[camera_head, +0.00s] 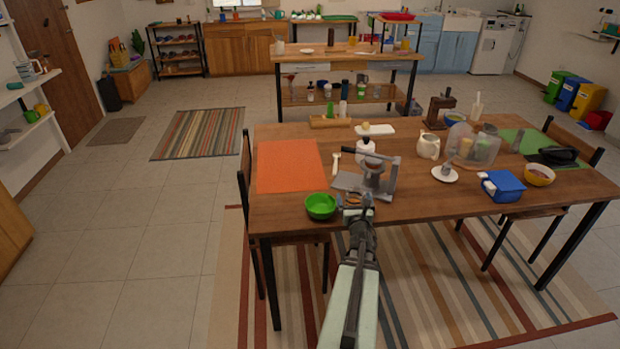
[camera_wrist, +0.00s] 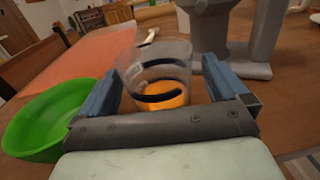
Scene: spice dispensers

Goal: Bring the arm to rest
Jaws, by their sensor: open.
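My gripper (camera_head: 357,208) is at the front edge of the wooden table, with its arm reaching in from below. In the wrist view my gripper (camera_wrist: 160,70) is open, with one blue-grey finger on each side. A clear glass container (camera_wrist: 150,62) with orange contents (camera_wrist: 165,94) stands between the fingers. A gap shows beside it on the right; contact on the left is hard to tell. The grey dispenser stand (camera_head: 388,178) is just beyond the gripper, and its base also shows in the wrist view (camera_wrist: 235,66).
A green bowl (camera_head: 320,206) is close to the left of my gripper, also in the wrist view (camera_wrist: 45,118). An orange mat (camera_head: 288,165) lies on the left of the table (camera_head: 440,203). A blue container (camera_head: 503,187) is to the right.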

